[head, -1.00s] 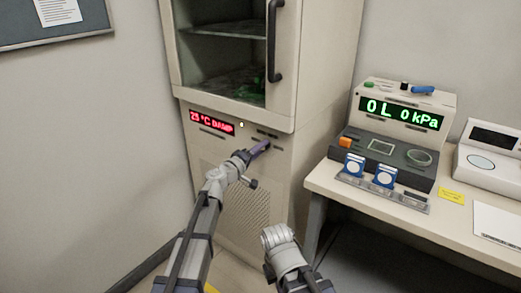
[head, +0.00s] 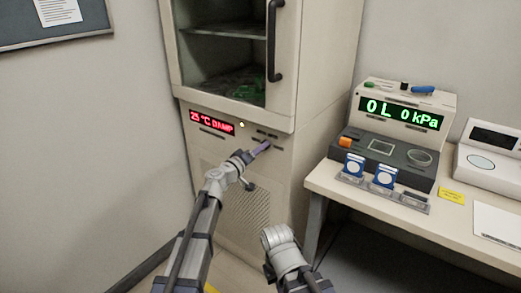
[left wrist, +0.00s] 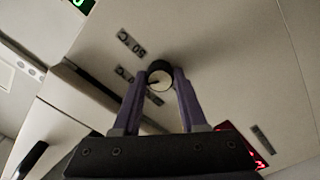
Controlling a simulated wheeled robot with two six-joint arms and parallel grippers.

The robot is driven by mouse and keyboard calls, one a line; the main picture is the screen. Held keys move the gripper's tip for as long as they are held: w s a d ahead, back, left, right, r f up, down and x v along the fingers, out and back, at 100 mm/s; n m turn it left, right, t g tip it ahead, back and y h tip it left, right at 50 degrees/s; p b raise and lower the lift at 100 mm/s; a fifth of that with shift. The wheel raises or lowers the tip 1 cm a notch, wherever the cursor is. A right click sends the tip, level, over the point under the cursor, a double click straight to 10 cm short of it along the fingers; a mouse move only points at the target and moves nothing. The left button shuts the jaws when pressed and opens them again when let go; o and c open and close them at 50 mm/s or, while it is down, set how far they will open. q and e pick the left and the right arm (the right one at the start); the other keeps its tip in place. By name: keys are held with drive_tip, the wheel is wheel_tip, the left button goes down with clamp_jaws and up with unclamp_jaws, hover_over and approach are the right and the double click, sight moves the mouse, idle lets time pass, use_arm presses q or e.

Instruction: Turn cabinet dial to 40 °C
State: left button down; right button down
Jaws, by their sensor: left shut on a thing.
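The cabinet dial (left wrist: 160,78), a small round knob with a dark rim and pale face, sits between the fingertips of my left gripper (left wrist: 161,82) in the left wrist view. The purple fingers are shut on it. In the head view my left gripper (head: 261,149) reaches the cabinet front (head: 285,165) right of the red display, and it hides the dial there. The red display (head: 212,123) reads "25 °C DAMP". Printed temperature marks (left wrist: 131,43) show near the dial, upside down and only partly legible. My right gripper does not show; only part of that arm is seen.
Above is the cabinet's glazed door with a black handle (head: 273,40). A desk (head: 350,198) at the right holds an instrument with a green "0L 0kPa" display (head: 401,113) and two blue-and-white pieces. A vent grille (head: 243,205) lies below the left gripper.

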use_arm(q)
drive_tip(key=shift+s, duration=0.1)
drive_tip(key=shift+c, duration=2.2)
unclamp_jaws()
drive_tip(key=v, duration=0.7)
drive_tip(key=shift+s+a, duration=0.25)
